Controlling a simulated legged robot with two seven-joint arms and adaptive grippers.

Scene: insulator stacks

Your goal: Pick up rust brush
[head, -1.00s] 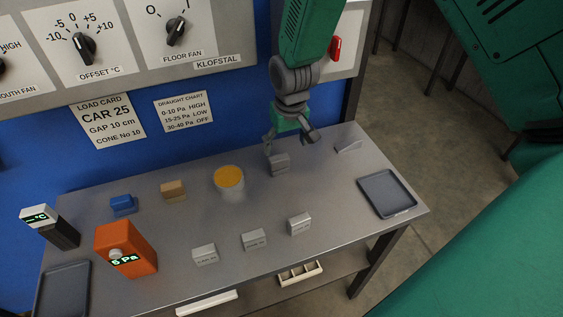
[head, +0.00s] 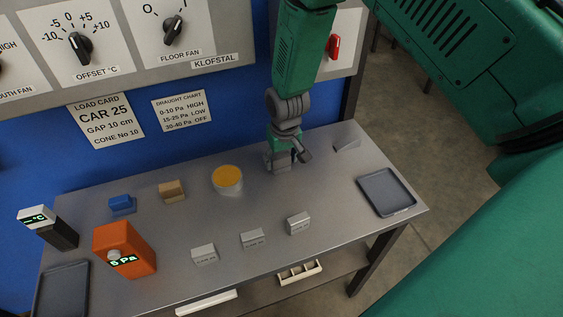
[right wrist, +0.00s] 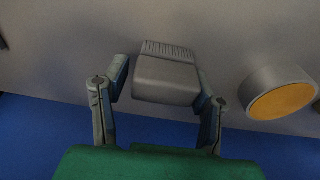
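A grey block with a ridged, bristle-like end, which looks like the rust brush, stands on the table; in the right wrist view the rust brush (right wrist: 166,78) lies between the two fingers. In the head view the rust brush (head: 276,164) is mostly hidden by my right gripper (head: 288,156), which points down over it. In the right wrist view my right gripper (right wrist: 163,80) is open around it, one finger on each side. A thin gap shows at the left finger; contact at the right finger is unclear. My left gripper is not in view.
A tin with a yellow top (head: 228,180) stands close left of the right gripper. A tan block (head: 172,191), a blue block (head: 121,204) and an orange meter (head: 124,249) are further left. Small grey blocks (head: 253,238) stand in front. A tray (head: 410,209) is at right.

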